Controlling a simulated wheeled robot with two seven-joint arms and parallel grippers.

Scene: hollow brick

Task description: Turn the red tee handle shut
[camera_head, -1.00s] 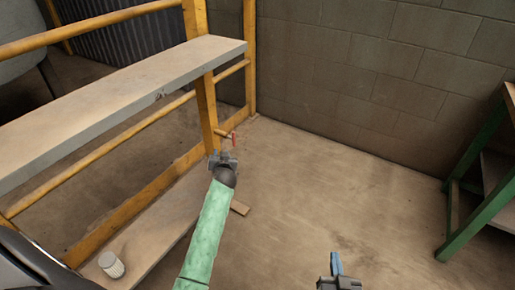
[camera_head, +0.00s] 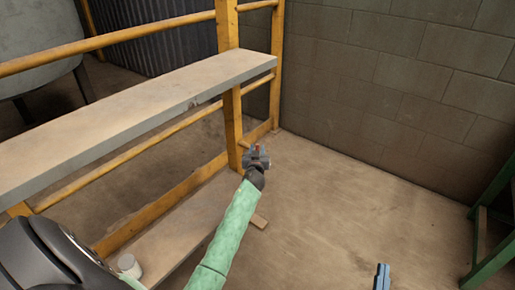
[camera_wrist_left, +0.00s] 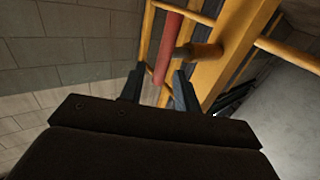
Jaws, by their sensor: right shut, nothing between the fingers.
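The red tee handle (camera_wrist_left: 168,45) is a red bar on a brownish stem (camera_wrist_left: 201,51) by the yellow post in the left wrist view. In the head view only a small red part (camera_head: 256,148) shows, mostly hidden by my left gripper (camera_head: 257,157). My left gripper is open, with its fingers (camera_wrist_left: 159,88) apart in the wrist view. The lower end of the red bar appears between them; I cannot tell whether they touch it. My right gripper (camera_head: 382,275) is shut and empty at the bottom right, away from the handle.
A yellow rail frame (camera_head: 231,115) carries a grey plank (camera_head: 120,120) left of the handle. A white ribbed cup (camera_head: 129,265) stands on the lower board. A block wall (camera_head: 390,80) is behind, a green frame (camera_head: 482,245) at right.

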